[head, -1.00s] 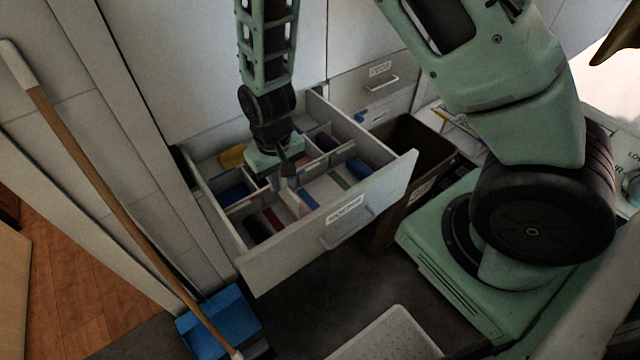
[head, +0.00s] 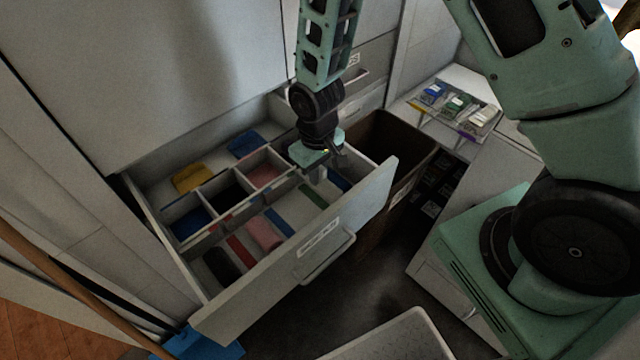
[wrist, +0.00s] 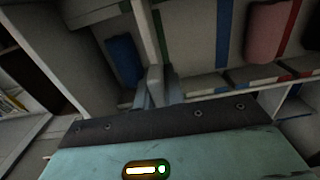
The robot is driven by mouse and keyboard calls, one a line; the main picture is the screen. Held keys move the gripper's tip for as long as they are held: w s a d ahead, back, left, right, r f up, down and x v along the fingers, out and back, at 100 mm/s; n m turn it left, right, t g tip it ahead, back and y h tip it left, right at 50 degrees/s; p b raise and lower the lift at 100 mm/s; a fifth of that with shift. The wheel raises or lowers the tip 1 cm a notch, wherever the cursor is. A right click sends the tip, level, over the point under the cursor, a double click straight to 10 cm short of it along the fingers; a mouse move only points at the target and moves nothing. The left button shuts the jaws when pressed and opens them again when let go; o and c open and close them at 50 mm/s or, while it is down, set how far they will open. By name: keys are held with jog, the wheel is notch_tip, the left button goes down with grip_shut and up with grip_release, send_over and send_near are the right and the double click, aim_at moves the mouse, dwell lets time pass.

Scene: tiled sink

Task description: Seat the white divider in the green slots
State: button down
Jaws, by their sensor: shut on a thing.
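My gripper (head: 318,176) is over the right part of the open drawer and is shut on the white divider (wrist: 147,30). In the wrist view the divider's thin pale edge runs away from the fingers. It lies just left of the green slot strip (wrist: 161,35), apart from its line in that picture. The green strip also shows on the drawer floor in the head view (head: 313,195). The divider is hard to make out in the head view. I cannot tell how high its lower edge is.
A blue roll (wrist: 124,60) lies left of the divider. Small compartments stand behind the crosswise rail. The drawer front (head: 347,218) borders the near side.

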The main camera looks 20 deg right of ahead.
aim_at(317, 189)
jog(key=shift+f, duration=2.2)
jog(key=c, duration=1.9)
grip_release()
jog(key=shift+f, duration=0.2)
jog(key=shift+o, duration=0.7)
jog(key=shift+r, duration=0.15)
